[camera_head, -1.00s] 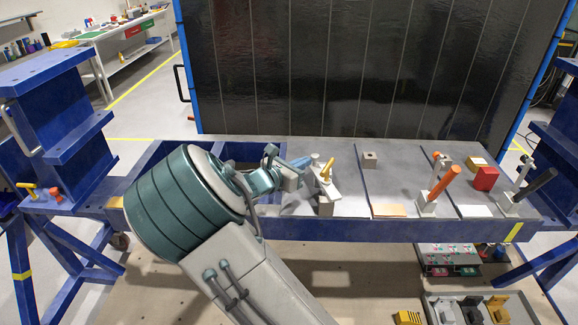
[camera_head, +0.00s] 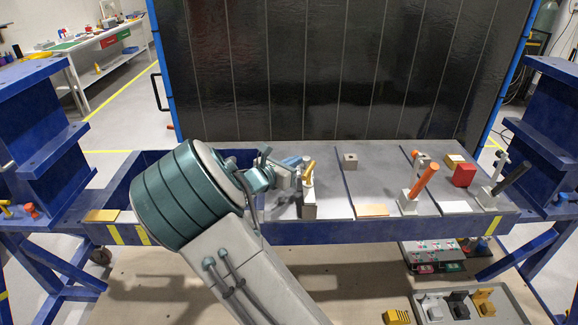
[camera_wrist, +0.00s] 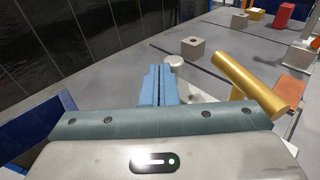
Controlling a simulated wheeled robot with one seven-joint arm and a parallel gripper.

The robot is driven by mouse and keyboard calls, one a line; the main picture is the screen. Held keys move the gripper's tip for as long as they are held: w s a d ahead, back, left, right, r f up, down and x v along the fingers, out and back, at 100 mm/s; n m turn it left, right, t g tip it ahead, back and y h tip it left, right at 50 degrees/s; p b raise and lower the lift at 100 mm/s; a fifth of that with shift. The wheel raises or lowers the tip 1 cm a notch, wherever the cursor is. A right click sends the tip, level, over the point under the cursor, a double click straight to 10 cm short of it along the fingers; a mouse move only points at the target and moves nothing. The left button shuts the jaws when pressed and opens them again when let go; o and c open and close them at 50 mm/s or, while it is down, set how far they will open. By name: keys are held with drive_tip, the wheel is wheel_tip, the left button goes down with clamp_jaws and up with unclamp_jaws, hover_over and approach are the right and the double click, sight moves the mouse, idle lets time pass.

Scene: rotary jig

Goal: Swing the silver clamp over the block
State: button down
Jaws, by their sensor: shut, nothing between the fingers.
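A grey metal clamp (camera_head: 309,205) with a gold handle (camera_head: 309,174) stands at the table's front edge; which clamp is the silver one is not certain. In the wrist view the gold handle (camera_wrist: 250,82) slants just right of my fingers, and a pale round knob (camera_wrist: 173,62) lies beside their tips. My gripper (camera_head: 294,162) is shut and empty, close to this clamp; whether it touches is unclear. It also shows in the wrist view (camera_wrist: 159,68). A grey block (camera_head: 349,160) with a hole sits behind and right, apart from my fingers; it also shows in the wrist view (camera_wrist: 193,46).
Right along the table stand a clamp with an orange handle (camera_head: 424,180) and one with a black handle (camera_head: 512,178). A second grey block (camera_head: 422,160), a red block (camera_head: 464,174) and a yellow block (camera_head: 454,160) lie there. A dark panel (camera_head: 320,70) stands behind.

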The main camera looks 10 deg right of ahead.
idle(0.3)
drive_tip(key=s+a+r, duration=0.1)
drive_tip(key=s+a, duration=0.1)
drive_tip(key=a, duration=0.5)
drive_tip(key=s+a+r, duration=0.1)
drive_tip(key=s+a, duration=0.1)
drive_tip(key=a, duration=0.4)
drive_tip(key=s+d+f+m+g+y, duration=0.1)
drive_tip(key=s+d+m+g+y, duration=0.6)
drive_tip(key=s+d+m, duration=0.6)
drive_tip(key=s+a+r+m+y, duration=0.2)
drive_tip(key=s+m+y, duration=0.4)
drive_tip(key=s+m, duration=0.6)
drive_tip(key=s, duration=0.6)
drive_tip(key=shift+a+r+t, duration=0.2)
drive_tip(key=shift+a+t, duration=0.2)
